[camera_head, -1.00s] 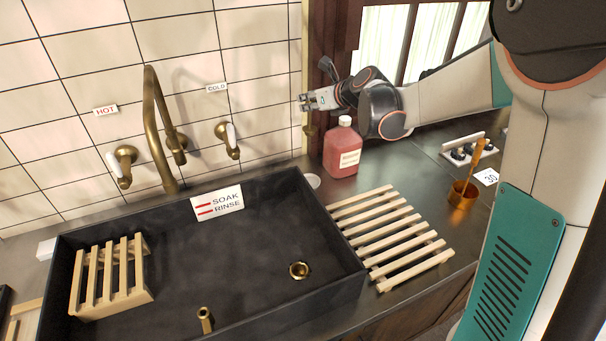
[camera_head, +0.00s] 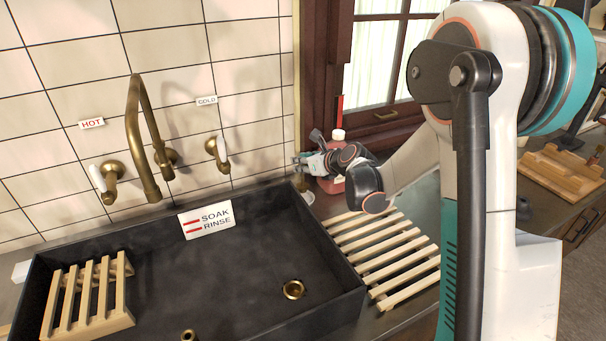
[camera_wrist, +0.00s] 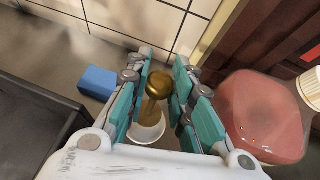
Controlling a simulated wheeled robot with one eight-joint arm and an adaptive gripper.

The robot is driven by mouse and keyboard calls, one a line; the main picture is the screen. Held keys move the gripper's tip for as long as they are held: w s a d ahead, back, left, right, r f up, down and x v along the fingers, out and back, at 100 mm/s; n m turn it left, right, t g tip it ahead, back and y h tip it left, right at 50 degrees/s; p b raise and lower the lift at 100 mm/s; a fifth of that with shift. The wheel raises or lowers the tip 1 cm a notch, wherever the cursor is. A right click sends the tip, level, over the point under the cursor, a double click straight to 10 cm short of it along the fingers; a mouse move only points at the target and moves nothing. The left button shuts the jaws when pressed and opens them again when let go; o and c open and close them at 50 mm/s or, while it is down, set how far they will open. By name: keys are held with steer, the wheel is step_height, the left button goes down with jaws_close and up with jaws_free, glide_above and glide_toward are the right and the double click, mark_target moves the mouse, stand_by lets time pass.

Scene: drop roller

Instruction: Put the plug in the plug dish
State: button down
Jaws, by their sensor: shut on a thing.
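The plug (camera_wrist: 157,88) is a brass piece with a rounded knob and a stem, between the teal fingers of my gripper (camera_wrist: 163,98) in the wrist view. My gripper is shut on it. The plug dish (camera_wrist: 149,132) is a small white round cup, seen in the wrist view beneath the plug and partly hidden by it and the fingers. In the head view my gripper (camera_head: 299,160) is at the sink's back right corner, with the plug (camera_head: 302,182) hanging down, above or near the dish (camera_head: 308,198). I cannot tell whether plug and dish touch.
A red soap bottle (camera_head: 330,182) stands close right of my gripper. The black sink (camera_head: 240,255) with a brass drain (camera_head: 293,289) lies left and in front. A wooden slatted rack (camera_head: 385,255) is at the right. A blue block (camera_wrist: 97,82) lies near the wall.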

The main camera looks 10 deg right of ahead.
mark_target(304, 186)
steer(key=shift+f+b, duration=0.45)
steer(key=shift+f, duration=1.2)
steer(key=shift+f, duration=0.2)
steer(key=c, duration=1.4)
jaws_free()
steer(key=shift+r, duration=0.2)
steer(key=shift+s+d+r, duration=0.1)
steer(key=shift+s+r, duration=0.05)
steer(key=shift+s, duration=0.05)
steer(key=p+v, duration=0.3)
steer(key=v, duration=0.8)
steer(key=shift+s, duration=0.25)
